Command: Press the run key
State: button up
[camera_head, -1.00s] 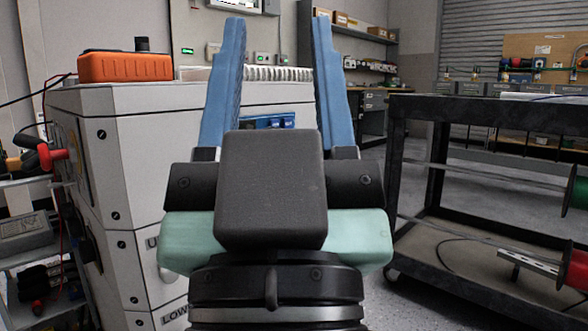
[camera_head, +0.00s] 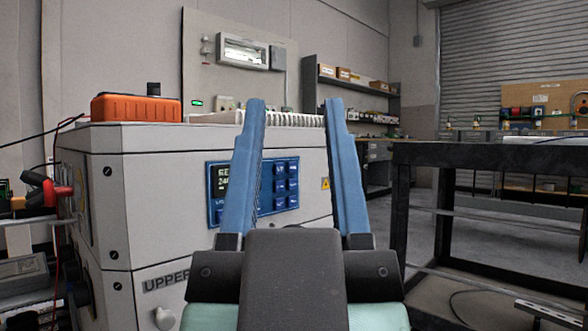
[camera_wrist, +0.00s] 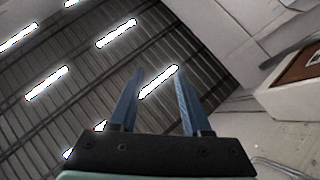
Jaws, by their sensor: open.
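A blue keypad panel (camera_head: 280,187) with a small dark display (camera_head: 221,181) is set in the front of the grey cabinet (camera_head: 130,200) in the head view. My gripper (camera_head: 294,104) is open and empty, its two blue fingers pointing up. The left finger stands in front of the panel and hides part of the display and some keys. The right finger is to the right of the panel. I cannot tell which key is the run key. In the wrist view my gripper (camera_wrist: 158,78) points towards the ceiling, and no panel shows there.
An orange case (camera_head: 136,107) lies on the cabinet top. A dark metal cart (camera_head: 490,155) stands to the right, with open floor between it and the cabinet. Red and black leads (camera_head: 45,185) hang at the cabinet's left. A shelf (camera_head: 350,90) is at the back.

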grip_shut()
dwell(1.5)
